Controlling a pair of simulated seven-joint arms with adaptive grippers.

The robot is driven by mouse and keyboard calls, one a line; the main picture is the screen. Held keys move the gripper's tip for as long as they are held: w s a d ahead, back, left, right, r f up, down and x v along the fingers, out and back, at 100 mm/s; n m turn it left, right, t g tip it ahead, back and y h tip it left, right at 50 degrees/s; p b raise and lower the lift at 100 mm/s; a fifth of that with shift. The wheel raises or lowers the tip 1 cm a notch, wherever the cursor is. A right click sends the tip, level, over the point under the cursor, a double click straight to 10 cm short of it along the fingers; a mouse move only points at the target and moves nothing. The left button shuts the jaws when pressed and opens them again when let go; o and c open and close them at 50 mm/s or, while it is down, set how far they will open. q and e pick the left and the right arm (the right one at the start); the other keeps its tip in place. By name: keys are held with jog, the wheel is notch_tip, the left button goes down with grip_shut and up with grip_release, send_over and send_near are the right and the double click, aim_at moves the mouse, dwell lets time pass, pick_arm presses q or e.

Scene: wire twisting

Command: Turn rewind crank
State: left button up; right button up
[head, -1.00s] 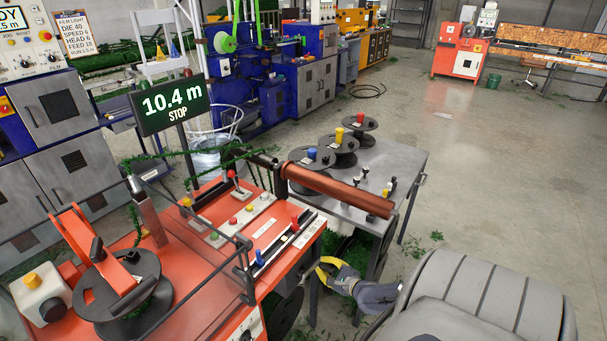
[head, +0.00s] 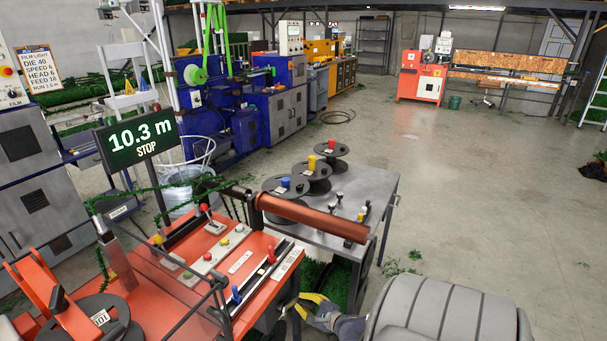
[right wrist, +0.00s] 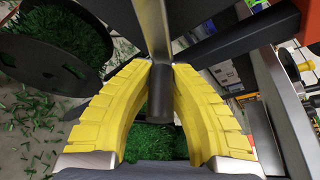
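The rewind crank shows in the right wrist view as a grey arm ending in a dark round handle (right wrist: 160,98). The yellow fingers of my right gripper (right wrist: 164,68) are closed around this handle, one on each side. In the head view my right gripper (head: 303,304) is low at the front side of the orange machine table (head: 262,283), and the crank handle is hard to make out there. The display (head: 137,138) reads 10.3 m and STOP. My left gripper is not in view.
A copper-coloured roller (head: 310,216) juts out over the grey side table (head: 362,190), where several black spools stand. A thin dark frame (head: 222,303) rises on the orange table. Green clippings lie on the floor. Open floor lies to the right.

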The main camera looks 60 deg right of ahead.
jog(key=o, duration=0.4)
jog(key=shift+a, duration=0.35)
jog(key=shift+o, duration=0.3)
jog(key=shift+d, duration=0.15)
jog(key=shift+r, duration=0.1)
jog(key=shift+s, duration=0.1)
jog(key=v, duration=1.1)
jog(key=shift+s, duration=0.35)
jog(key=shift+r, duration=0.1)
